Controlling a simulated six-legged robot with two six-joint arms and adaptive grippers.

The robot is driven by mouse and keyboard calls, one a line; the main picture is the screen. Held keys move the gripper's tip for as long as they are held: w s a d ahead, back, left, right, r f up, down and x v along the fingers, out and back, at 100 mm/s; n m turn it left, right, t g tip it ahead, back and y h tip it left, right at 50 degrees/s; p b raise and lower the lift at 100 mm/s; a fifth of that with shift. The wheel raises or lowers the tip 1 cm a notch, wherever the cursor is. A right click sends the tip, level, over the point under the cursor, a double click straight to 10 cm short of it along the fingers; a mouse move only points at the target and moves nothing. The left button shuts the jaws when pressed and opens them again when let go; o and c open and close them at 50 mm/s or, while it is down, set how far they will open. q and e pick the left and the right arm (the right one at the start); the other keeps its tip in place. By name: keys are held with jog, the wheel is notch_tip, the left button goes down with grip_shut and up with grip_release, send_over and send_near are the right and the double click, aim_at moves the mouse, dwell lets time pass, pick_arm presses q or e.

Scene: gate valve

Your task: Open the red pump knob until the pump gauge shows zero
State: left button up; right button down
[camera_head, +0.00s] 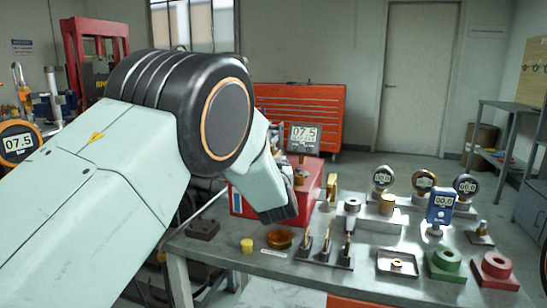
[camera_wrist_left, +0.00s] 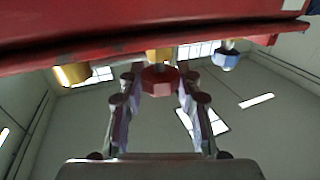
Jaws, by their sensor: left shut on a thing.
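The red pump (camera_head: 312,190) is a red box on the bench, partly hidden by my left arm. A grey display (camera_head: 303,138) above it reads 07.5. In the left wrist view, the red body (camera_wrist_left: 110,38) crosses the top, and the red faceted knob (camera_wrist_left: 160,82) sits below it. My left gripper (camera_wrist_left: 160,92) has its fingers on both sides of this knob and is shut on it. In the head view, my left wrist is at the pump, and the knob and fingertips are hidden. My right gripper is in neither view.
A round orange-rimmed gauge (camera_head: 18,143) at far left also reads 07.5. The metal bench (camera_head: 215,245) carries several gauges, a blue meter (camera_head: 441,207), a green block (camera_head: 446,265), a red block (camera_head: 494,270) and a brass dish (camera_head: 280,238). An orange tool cabinet (camera_head: 325,105) stands behind.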

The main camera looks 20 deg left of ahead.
pick_arm(q)
jog(key=n+y+p, duration=0.1)
jog(key=n+g+y+p, duration=0.1)
jog(key=y, duration=0.1)
jog(key=shift+d+r, duration=0.15)
jog(key=shift+r, duration=0.15)
jog(key=shift+n+g+y+p, duration=0.7)
jog(key=shift+n+y, duration=0.1)
jog(key=shift+y, duration=0.3)
jog(key=shift+w+f+n+g+y, duration=0.1)
jog(key=shift+f+n+g+y, duration=0.05)
jog(key=shift+n+g+y, duration=0.15)
jog(key=shift+n+g+y+b, duration=0.55)
jog(key=shift+n+g+y, duration=0.45)
jog(key=shift+g+y, duration=0.15)
jog(key=shift+n+g+y+b, duration=0.85)
jog(key=shift+g+b, duration=0.1)
jog(key=shift+b, duration=0.3)
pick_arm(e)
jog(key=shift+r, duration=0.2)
pick_arm(q)
jog(key=shift+r+n+b, duration=0.2)
jog(key=shift+n+b, duration=0.05)
jog(key=shift+b, duration=0.1)
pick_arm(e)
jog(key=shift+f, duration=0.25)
